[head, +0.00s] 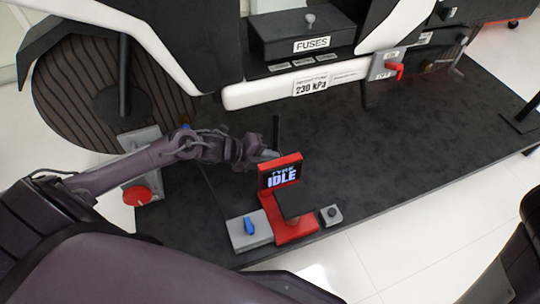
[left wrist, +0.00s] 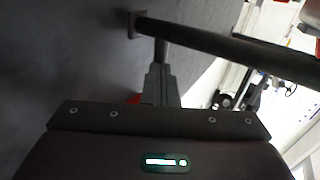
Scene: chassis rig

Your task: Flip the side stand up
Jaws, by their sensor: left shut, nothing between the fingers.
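A thin dark bar (head: 276,130), which looks like the side stand, stands below the motorcycle's white lower panel, just behind the red display. In the left wrist view a dark bar (left wrist: 230,50) with a small foot at its left end crosses the top. My left gripper (head: 270,155) is close beside the bar, above the dark platform. Its fingers (left wrist: 160,75) are shut with nothing held, and their tips are at or very near the bar. I cannot tell whether they touch. The stand's upper end is not clear. My right gripper is out of view.
A red display reading IDLE (head: 280,175) stands right by the left gripper. The FUSES box (head: 305,35) and red lever (head: 396,67) are behind. The platform's right side (head: 430,140) is clear.

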